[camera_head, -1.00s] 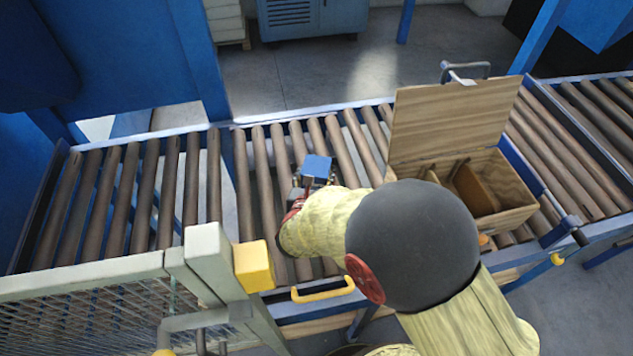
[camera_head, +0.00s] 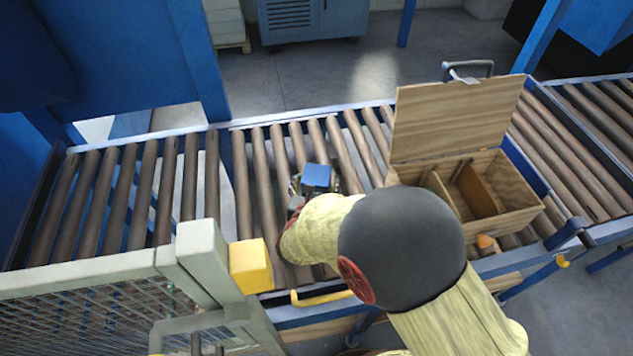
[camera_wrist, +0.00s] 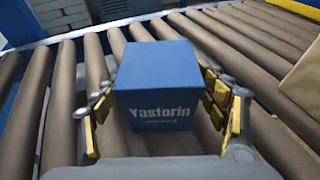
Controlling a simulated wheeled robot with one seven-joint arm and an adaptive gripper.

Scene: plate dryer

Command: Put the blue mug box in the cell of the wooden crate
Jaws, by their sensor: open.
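The blue mug box (camera_head: 317,176) sits on the roller conveyor left of the crate. In the wrist view the blue mug box (camera_wrist: 158,85) stands between the spread fingers of my gripper (camera_wrist: 155,108), with its lettered side facing the camera. A gap shows on the left; the right fingers are close to the box, and contact there is hard to judge. In the head view my arm hides most of the gripper. The wooden crate (camera_head: 522,214) stands to the right with its lid (camera_head: 455,118) raised. Dividers split its inside into cells; my arm hides its left front part.
Brown rollers (camera_head: 265,185) run on both sides of the box. A metal mesh guard with a yellow block (camera_head: 250,267) stands at the front left. A blue column (camera_head: 195,60) rises behind the conveyor on the left. The rollers between box and crate look clear.

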